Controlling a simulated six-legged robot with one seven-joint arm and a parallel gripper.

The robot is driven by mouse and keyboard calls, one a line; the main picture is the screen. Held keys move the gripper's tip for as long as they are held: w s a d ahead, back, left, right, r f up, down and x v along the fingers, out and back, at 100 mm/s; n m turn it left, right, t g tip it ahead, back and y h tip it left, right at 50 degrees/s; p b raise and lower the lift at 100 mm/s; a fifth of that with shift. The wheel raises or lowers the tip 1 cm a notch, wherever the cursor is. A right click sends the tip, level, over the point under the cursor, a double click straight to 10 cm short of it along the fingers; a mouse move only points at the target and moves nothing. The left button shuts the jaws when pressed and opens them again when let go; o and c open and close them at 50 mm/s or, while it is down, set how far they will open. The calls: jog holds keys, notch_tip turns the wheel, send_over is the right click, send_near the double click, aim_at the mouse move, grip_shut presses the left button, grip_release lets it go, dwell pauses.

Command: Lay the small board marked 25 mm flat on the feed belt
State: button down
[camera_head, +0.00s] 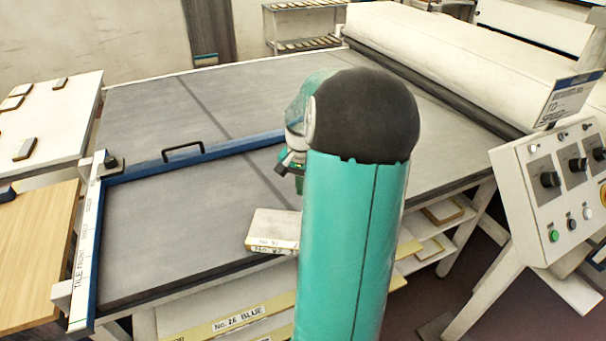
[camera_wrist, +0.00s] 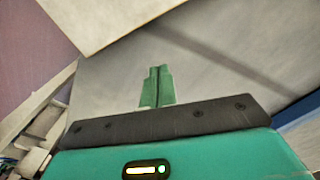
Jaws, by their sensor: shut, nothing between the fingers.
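The wide grey surface (camera_head: 190,220), which looks like the feed belt, spreads across the middle of the head view and leads to a dark roller. It also fills much of the wrist view (camera_wrist: 215,65). My gripper (camera_wrist: 157,72) is shut and empty above it, its green fingertips together. In the head view my arm hides most of the gripper. A pale block with a partly readable label (camera_head: 272,231) lies at the surface's front edge, left of my arm. A pale flat thing (camera_wrist: 105,18) shows at the top of the wrist view. I cannot read a 25 mm mark anywhere.
A blue bar with a handle (camera_head: 184,152) and a white scale rail (camera_head: 90,230) edge the grey surface. Several small pieces (camera_head: 25,148) lie on a white table at left. A control panel (camera_head: 560,190) stands at right. Labelled boards (camera_head: 235,322) lie below.

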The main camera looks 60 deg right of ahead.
aim_at(294, 212)
notch_tip(294, 212, down, 3)
jog(key=shift+a+f, duration=0.1)
jog(key=a, duration=0.1)
jog(key=s+a, duration=0.1)
jog(key=a, duration=0.1)
jog(key=shift+a, duration=0.3)
jog(key=shift+a, duration=0.15)
jog(key=shift+s+a, duration=0.3)
jog(key=shift+a, duration=0.45)
jog(key=shift+w+d, duration=0.1)
jog(key=shift+d, duration=0.1)
